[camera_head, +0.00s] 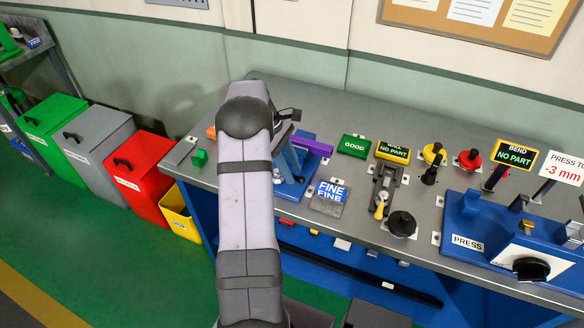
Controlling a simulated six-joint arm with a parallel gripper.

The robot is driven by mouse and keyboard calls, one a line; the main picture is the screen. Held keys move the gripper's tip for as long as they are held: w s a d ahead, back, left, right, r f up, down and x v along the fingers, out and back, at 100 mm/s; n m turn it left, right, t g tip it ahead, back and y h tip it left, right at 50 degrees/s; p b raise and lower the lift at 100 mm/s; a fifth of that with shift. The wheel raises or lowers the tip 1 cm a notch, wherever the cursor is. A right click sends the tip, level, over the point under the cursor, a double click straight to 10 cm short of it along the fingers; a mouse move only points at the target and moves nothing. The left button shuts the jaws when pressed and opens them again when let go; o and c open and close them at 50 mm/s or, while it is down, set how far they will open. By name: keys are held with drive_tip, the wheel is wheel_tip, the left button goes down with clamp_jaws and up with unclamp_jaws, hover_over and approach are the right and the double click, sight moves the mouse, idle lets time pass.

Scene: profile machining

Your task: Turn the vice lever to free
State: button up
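A blue vice-like fixture (291,184) stands on the grey bench, partly hidden behind my arm. A purple bar (312,146) shows at its upper right side. I cannot make out a lever on this fixture. A small orange piece (211,132) shows just left of my arm; I cannot tell what it belongs to. My gripper is mostly hidden behind my own arm, around the fixture. Its fingers do not show clearly, so I cannot tell whether it is open or touching anything.
Right of the fixture are a FINE plate (330,195), a gauge with a yellow-handled lever (381,205), a black knob (402,224) and a blue press (475,225). Red (136,172), grey and green bins stand left of the bench.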

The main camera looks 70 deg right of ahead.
drive_tip(key=shift+s+f, duration=0.15)
drive_tip(key=shift+f, duration=0.2)
drive_tip(key=shift+c, duration=0.7)
clamp_jaws()
